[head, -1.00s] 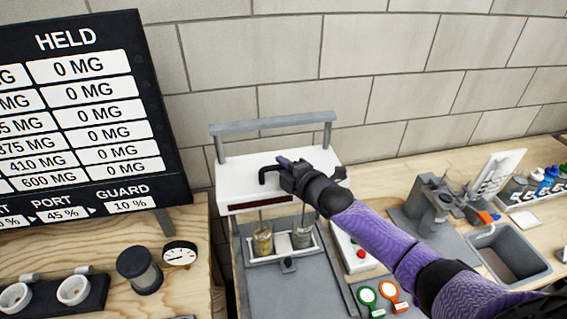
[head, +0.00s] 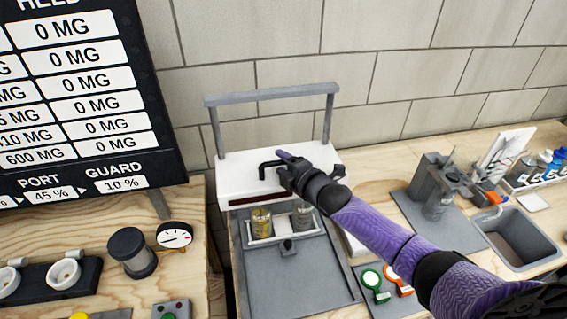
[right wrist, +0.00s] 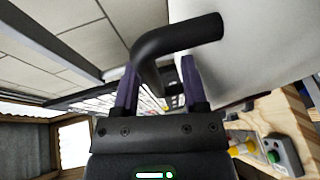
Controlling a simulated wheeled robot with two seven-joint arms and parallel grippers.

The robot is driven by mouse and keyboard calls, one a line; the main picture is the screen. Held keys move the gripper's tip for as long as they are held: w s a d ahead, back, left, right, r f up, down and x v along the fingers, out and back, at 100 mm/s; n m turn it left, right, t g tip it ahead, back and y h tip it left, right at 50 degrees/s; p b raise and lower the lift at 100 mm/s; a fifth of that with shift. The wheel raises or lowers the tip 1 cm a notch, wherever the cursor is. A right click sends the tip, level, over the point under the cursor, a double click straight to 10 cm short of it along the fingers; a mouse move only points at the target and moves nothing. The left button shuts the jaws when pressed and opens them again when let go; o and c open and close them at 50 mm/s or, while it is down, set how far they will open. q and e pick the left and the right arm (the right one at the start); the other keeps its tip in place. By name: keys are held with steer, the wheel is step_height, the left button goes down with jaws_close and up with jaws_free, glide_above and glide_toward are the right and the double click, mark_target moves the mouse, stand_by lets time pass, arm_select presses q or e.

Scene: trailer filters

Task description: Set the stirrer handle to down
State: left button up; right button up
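The stirrer is a white head (head: 235,180) on two grey uprights under a grey crossbar (head: 270,94). Its black bent handle (head: 268,166) sticks out from the white head and also shows in the right wrist view (right wrist: 185,36). The head sits low, just above two beakers (head: 261,222) (head: 302,215) in a rack. My right gripper (head: 284,163) is at the handle. In the right wrist view its two purple fingers (right wrist: 160,75) stand apart on either side of the handle's bent part, with a gap visible. My left gripper is not in view.
A dark board (head: 90,110) stands at the left. A dial gauge (head: 174,235) and a dark cylinder (head: 132,252) are on the left bench. A grey device (head: 430,185) and a sink (head: 520,240) lie to the right.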

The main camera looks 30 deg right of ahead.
steer(key=shift+s+r, duration=0.1)
steer(key=shift+s, duration=0.05)
steer(key=p+v, duration=0.2)
steer(key=v, duration=0.7)
steer(key=shift+s+p, duration=0.35)
steer(key=shift+p, duration=0.05)
steer(key=shift+d, duration=0.1)
